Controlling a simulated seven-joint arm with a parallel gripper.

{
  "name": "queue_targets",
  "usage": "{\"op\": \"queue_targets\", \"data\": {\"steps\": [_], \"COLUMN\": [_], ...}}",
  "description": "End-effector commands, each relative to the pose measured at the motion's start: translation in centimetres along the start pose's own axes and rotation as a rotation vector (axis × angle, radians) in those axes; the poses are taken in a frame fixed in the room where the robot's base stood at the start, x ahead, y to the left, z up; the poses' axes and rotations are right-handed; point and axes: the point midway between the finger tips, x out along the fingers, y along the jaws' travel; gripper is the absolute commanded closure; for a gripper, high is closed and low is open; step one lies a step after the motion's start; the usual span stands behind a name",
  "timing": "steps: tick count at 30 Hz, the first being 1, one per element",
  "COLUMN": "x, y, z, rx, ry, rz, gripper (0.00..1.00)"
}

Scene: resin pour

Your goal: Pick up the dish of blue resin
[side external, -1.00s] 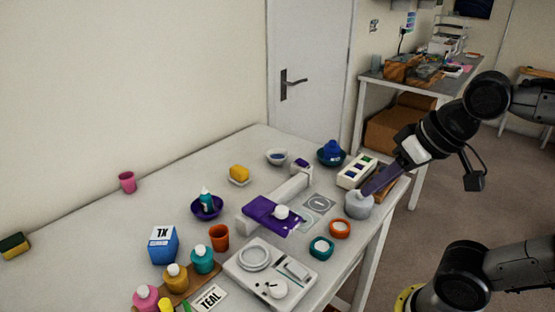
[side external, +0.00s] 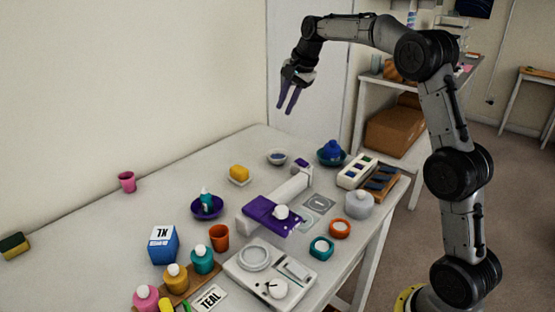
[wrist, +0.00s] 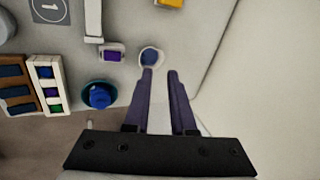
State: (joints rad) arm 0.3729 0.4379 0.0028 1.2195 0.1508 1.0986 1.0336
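The dish of blue resin (side external: 277,158) is a small white bowl with blue inside, resting near the table's back edge in the side view. In the wrist view the dish (wrist: 151,57) shows just beyond the fingertips. My gripper (side external: 285,112) points down, well above the table and over the dish's area, with its purple fingers apart and nothing between them. In the wrist view my gripper (wrist: 160,71) also shows a gap between the fingers.
A white arm-like fixture (side external: 290,190) lies in front. The wall is behind.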

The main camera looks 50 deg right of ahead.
Motion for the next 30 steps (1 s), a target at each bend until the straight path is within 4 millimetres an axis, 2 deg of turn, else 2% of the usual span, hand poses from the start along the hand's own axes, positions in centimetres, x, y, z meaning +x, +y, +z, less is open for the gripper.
{"op": "queue_targets", "data": {"steps": [1, 6, 13, 21, 25, 30], "x": [2.2, 6.9, 9.6, 14.6, 16.0, 16.7], "y": [0.3, 2.2, 3.5, 4.0, 4.2, 4.3], "z": [-1.6, -4.3, -5.2, -5.0, -5.0, -5.0], "rx": [0.024, 0.074, 0.096, 0.095, 0.095, 0.095], "ry": [-0.005, -0.023, -0.029, -0.029, -0.028, -0.028], "rz": [0.023, 0.089, 0.113, 0.113, 0.111, 0.111], "gripper": [0.77, 0.77, 0.77, 0.77, 0.77, 0.77]}}
